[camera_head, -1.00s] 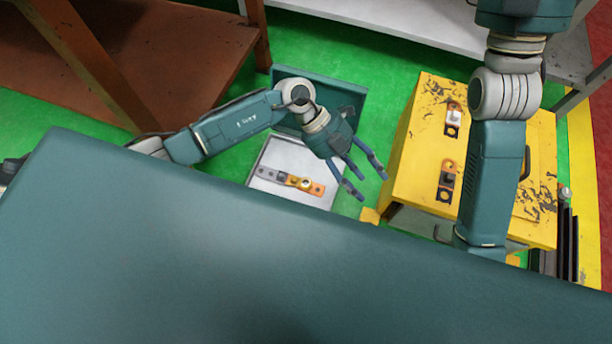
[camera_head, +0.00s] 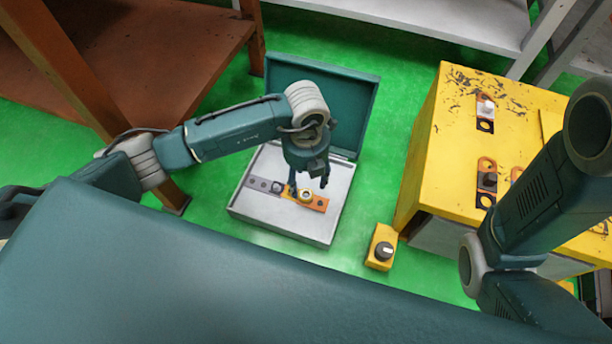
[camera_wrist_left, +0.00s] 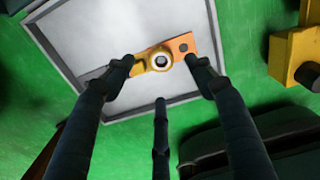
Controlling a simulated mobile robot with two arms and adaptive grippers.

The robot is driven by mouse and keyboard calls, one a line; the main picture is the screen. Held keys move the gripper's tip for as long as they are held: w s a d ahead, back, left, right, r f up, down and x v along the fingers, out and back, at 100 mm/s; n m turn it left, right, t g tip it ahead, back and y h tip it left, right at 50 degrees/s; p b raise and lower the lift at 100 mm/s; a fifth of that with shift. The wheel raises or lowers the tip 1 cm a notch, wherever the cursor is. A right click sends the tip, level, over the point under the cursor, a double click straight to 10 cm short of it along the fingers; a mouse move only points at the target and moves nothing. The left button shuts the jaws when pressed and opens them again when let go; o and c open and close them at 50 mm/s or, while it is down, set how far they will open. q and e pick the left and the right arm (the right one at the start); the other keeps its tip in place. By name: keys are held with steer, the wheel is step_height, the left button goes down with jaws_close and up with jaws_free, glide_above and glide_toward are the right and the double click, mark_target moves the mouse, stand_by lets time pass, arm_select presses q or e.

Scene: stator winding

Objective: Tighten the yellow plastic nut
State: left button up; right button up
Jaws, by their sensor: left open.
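The yellow plastic nut (camera_head: 306,195) sits on an orange strip (camera_head: 319,203) inside a shallow light-grey tray (camera_head: 318,226). In the left wrist view the nut (camera_wrist_left: 160,59) is a yellow ring with a pale centre, between the spread fingertips of my left gripper (camera_wrist_left: 160,68). In the head view my left gripper (camera_head: 308,184) points down over the strip, close to the nut. Its fingers are open, and I see no contact with the nut. The height gap cannot be told. My right arm shows at the right, but its gripper is out of view.
A dark teal lid (camera_head: 340,100) stands open behind the tray. A small yellow box with a black knob (camera_head: 384,250) stands right of the tray. A yellow cabinet (camera_head: 450,150) is further right. A brown shelf (camera_head: 170,70) is at the left. Green floor lies between.

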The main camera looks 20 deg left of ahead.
mark_target(306, 195)
arm_select(q)
step_height(306, 195, down, 6)
steer(key=b, duration=0.3)
steer(key=shift+f, duration=0.25)
steer(key=c, duration=1.2)
